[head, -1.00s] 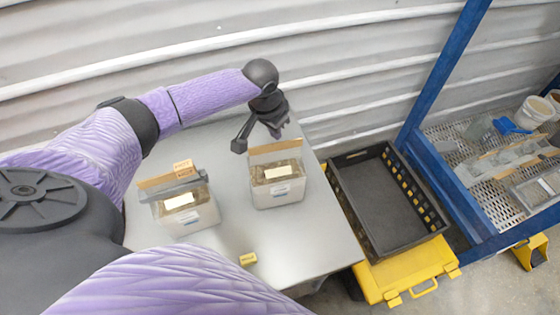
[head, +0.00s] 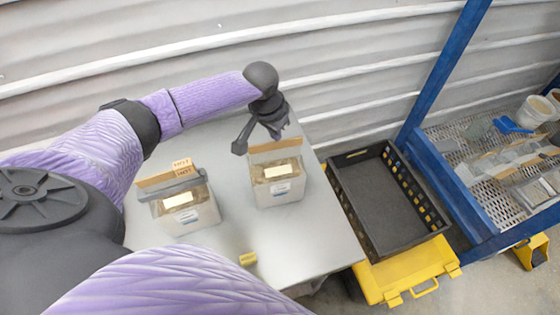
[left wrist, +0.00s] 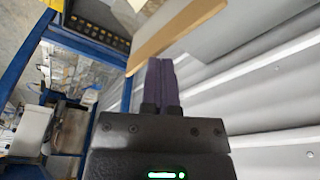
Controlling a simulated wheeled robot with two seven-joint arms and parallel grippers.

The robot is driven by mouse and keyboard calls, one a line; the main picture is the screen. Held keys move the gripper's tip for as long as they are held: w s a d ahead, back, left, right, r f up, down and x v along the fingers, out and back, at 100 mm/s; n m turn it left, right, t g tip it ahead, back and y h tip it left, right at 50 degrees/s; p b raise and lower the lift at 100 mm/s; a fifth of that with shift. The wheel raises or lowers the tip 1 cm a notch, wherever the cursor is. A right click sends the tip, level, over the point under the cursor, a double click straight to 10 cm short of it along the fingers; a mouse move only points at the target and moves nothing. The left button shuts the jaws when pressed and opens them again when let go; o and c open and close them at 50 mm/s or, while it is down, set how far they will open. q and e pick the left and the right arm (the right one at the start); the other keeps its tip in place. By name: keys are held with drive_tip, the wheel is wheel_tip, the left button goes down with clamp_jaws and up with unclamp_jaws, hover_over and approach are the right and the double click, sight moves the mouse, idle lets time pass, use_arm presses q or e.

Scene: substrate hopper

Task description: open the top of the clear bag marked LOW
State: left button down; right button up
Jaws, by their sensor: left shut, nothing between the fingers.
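Two clear bags with pale lower fronts and cream labels stand upright on the grey table. The left bag (head: 187,213) has a brown tag reading HOT and a grey bar across its top. The right bag (head: 278,186) has a brown strip along its back top edge and no grey bar on it. I cannot read LOW on either bag. My left gripper (head: 276,133) is shut and empty, just above and behind the right bag's brown strip. In the left wrist view its dark fingers (left wrist: 160,66) are together, beside a brown strip. My right gripper is out of view.
A black crate (head: 387,195) on a yellow case (head: 408,272) stands right of the table. A blue-framed rack (head: 480,205) is farther right. A corrugated wall (head: 150,45) closes the back.

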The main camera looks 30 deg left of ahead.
use_arm(q)
drive_tip(key=shift+f, duration=0.5)
drive_tip(key=shift+r+p, duration=0.35)
drive_tip(key=shift+p, duration=0.05)
drive_tip(key=shift+f, duration=0.1)
idle(0.3)
drive_tip(key=shift+w+a+f+b, duration=0.15)
drive_tip(key=shift+w+a+b, duration=0.3)
drive_tip(key=shift+b, duration=0.2)
drive_tip(key=shift+w+a+b, duration=0.5)
drive_tip(key=shift+w+a, duration=0.05)
